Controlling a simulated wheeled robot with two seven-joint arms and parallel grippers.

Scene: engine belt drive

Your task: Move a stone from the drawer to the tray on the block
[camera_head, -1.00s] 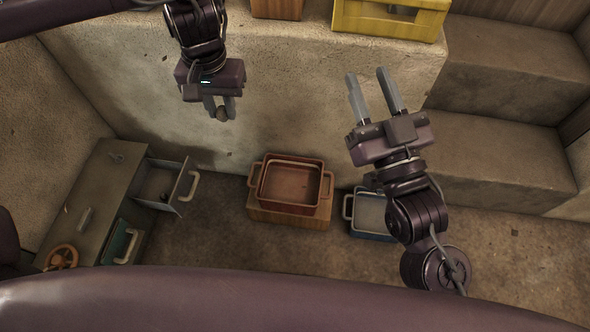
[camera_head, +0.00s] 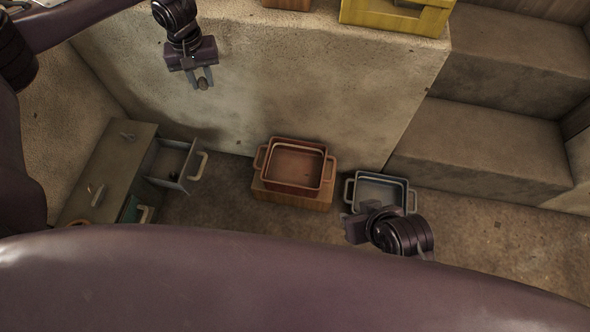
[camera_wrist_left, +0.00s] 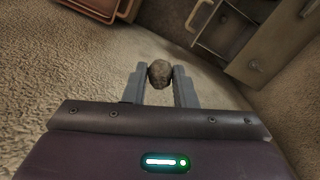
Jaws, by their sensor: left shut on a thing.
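My left gripper (camera_head: 203,78) is shut on a small brown-grey stone (camera_head: 203,85), held in the air in front of the stone wall. The left wrist view shows the stone (camera_wrist_left: 160,73) between the two fingertips. The open drawer (camera_head: 188,166) of the grey cabinet is below and slightly left of this gripper. The reddish tray (camera_head: 294,165) sits on a wooden block (camera_head: 291,199), below and to the right of it; its visible floor looks empty. My right gripper (camera_head: 362,226) is low, by the blue-grey tray; its fingers cannot be made out.
A blue-grey tray (camera_head: 381,188) stands on the floor right of the block, partly covered by my right arm. The cabinet (camera_head: 110,170) has handles and a second, teal drawer (camera_head: 134,211). A yellow crate (camera_head: 396,15) is on the ledge above. Stone steps (camera_head: 490,150) rise at right.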

